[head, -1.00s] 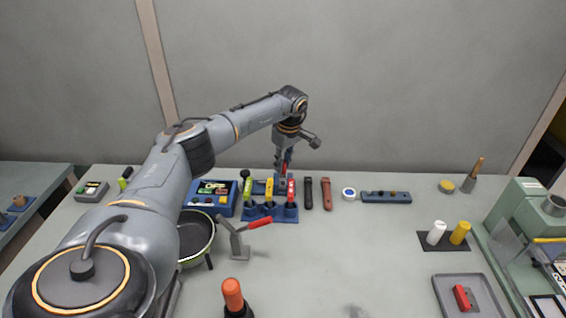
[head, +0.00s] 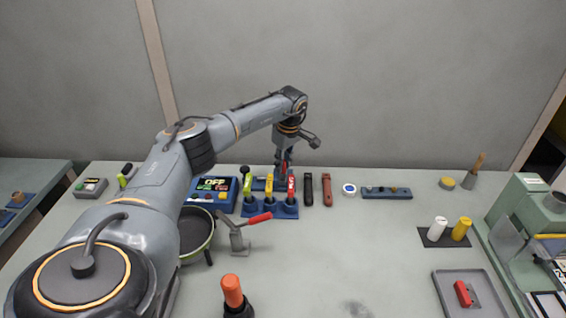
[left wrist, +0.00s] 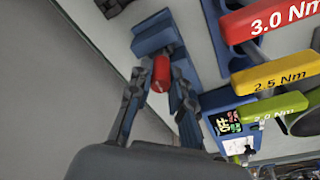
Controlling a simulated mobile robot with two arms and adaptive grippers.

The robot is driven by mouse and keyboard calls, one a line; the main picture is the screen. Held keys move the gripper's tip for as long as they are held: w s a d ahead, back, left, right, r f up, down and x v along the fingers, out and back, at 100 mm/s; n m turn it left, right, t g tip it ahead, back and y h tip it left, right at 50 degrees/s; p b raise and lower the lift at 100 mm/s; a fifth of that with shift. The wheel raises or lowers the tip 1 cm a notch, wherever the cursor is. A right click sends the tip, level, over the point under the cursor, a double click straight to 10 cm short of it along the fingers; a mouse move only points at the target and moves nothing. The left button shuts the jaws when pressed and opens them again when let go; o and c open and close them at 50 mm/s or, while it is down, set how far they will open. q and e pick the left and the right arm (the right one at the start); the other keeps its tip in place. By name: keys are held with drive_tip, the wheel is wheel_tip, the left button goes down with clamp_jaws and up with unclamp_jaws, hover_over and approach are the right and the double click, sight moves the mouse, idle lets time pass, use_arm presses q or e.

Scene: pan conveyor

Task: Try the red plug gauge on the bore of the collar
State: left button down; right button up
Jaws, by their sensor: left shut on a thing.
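My left gripper (head: 283,168) reaches down at the back of the bench, behind the row of torque drivers. In the left wrist view its fingers (left wrist: 158,85) are shut on a red cylinder (left wrist: 161,70), which looks like the red plug gauge. The red also shows in the head view (head: 283,172). A blue block or holder (left wrist: 152,38) lies just beyond the gauge. I cannot tell whether they touch. The collar and its bore cannot be made out for certain. My right gripper is not in view.
Torque drivers with green, yellow and red (head: 291,184) handles stand in a blue rack close in front of the gripper. A blue box with a display (head: 212,193), a pan (head: 195,235) and a toggle clamp (head: 238,240) stand nearby. The bench's centre right is mostly clear.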

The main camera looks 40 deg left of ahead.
use_arm(q)
drive_tip(key=shift+f+b, duration=0.35)
drive_tip(key=shift+f, duration=0.3)
drive_tip(key=shift+r, duration=0.15)
idle(1.0)
drive_tip(key=shift+r+p, duration=2.75)
drive_tip(key=shift+r, duration=0.65)
